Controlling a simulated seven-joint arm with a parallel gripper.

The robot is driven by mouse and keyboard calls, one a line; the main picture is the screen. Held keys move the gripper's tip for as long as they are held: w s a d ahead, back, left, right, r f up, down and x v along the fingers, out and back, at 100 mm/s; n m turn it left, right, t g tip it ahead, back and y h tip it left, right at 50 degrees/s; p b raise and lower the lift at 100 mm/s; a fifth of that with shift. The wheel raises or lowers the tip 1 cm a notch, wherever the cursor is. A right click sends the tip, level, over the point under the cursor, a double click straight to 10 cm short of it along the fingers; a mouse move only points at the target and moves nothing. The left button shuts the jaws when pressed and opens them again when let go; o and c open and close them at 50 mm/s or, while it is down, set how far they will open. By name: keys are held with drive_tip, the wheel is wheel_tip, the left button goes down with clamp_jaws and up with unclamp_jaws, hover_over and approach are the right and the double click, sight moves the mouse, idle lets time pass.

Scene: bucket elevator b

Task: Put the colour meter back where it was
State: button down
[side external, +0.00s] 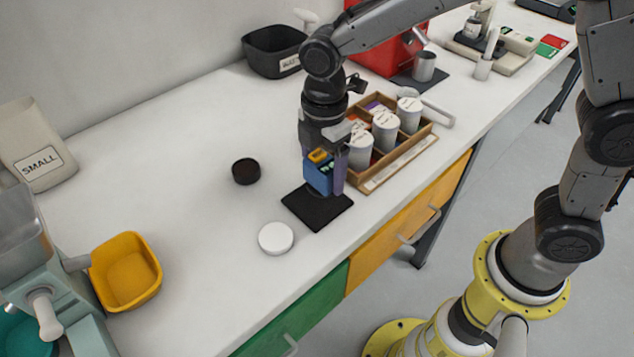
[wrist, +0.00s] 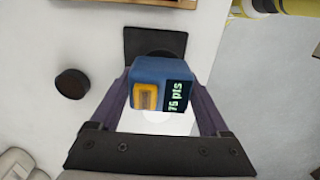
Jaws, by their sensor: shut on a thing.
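The colour meter is a small blue box (side external: 318,178) with a yellow button and a dark display. In the wrist view the meter (wrist: 147,88) sits between the two fingers, and its display reads "75 pts". My gripper (side external: 327,182) is shut on it from both sides; the fingers also show in the wrist view (wrist: 165,95). A black square mat (side external: 318,212) lies on the bench under and in front of the meter; in the wrist view the mat (wrist: 140,42) is partly hidden behind it. Whether the meter touches the mat cannot be told.
A white round disc (side external: 276,239) lies near the mat, and a black round disc (side external: 246,171) lies to its left. A wooden rack (side external: 425,137) with several white-lidded jars stands close on the right. A yellow bin (side external: 126,272) is at left. The bench middle is clear.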

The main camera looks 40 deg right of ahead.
sight(317, 185)
drive_tip(key=shift+w+a+f, duration=0.15)
drive_tip(key=shift+w+f, duration=0.25)
drive_tip(key=shift+f, duration=0.1)
drive_tip(key=shift+w+a+f, duration=0.1)
drive_tip(key=shift+w+f, duration=0.1)
drive_tip(key=shift+f, duration=1.5)
drive_tip(key=shift+f, duration=0.1)
unclamp_jaws()
drive_tip(key=shift+f, duration=0.1)
